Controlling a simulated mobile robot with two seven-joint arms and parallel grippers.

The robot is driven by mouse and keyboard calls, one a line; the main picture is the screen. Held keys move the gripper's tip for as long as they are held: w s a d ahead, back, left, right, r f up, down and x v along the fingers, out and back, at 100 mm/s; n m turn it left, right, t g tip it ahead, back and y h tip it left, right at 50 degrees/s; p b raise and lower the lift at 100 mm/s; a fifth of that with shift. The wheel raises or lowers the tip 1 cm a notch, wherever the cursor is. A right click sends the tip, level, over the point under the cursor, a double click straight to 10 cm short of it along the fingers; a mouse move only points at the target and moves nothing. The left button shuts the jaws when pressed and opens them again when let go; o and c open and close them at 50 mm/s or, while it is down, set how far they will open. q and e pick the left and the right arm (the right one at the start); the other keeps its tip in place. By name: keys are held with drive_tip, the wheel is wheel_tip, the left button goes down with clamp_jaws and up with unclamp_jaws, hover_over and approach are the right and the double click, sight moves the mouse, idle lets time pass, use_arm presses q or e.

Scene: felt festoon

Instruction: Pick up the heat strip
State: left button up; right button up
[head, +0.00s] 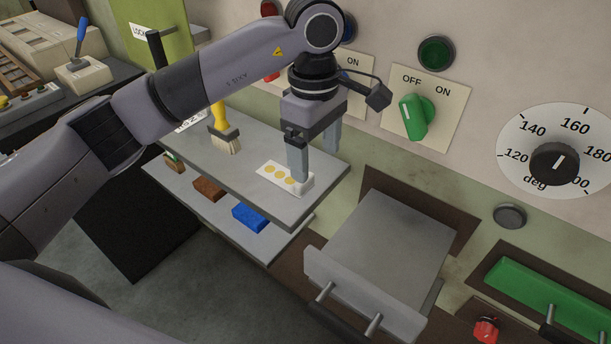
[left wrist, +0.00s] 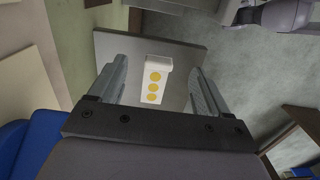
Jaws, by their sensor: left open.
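The heat strip (head: 274,175) is a small white strip with a row of yellow dots and a raised white end. It lies on the upper grey shelf (head: 190,160), near its right end. My left gripper (head: 315,164) points down over the raised end of the strip, which one finger partly hides in the head view. In the left wrist view the strip (left wrist: 154,83) lies between the two open fingers (left wrist: 157,85), with a gap on each side. My right gripper is not in view.
A yellow-handled brush (head: 219,128) stands on the upper shelf. A blue block (head: 249,217) and a brown block (head: 209,188) lie on the lower shelf. A grey plate with a handle (head: 390,250) is to the right. The wall behind has a green switch (head: 416,117) and a dial (head: 554,163).

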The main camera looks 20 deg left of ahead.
sight(284, 173)
use_arm(q)
drive_tip(key=shift+w+a+f+p, duration=0.15)
drive_tip(key=shift+a+f, duration=0.1)
drive_tip(key=shift+f, duration=0.85)
drive_tip(key=shift+s+a+f+p, duration=0.1)
drive_tip(key=shift+a+f+p, duration=0.1)
drive_tip(key=shift+f, duration=0.95)
drive_tip(key=shift+w+a+f+p, duration=0.15)
drive_tip(key=shift+a+f, duration=0.1)
drive_tip(key=shift+f, duration=0.85)
drive_tip(key=shift+s, duration=0.1)
drive_tip(key=c, duration=1.1)
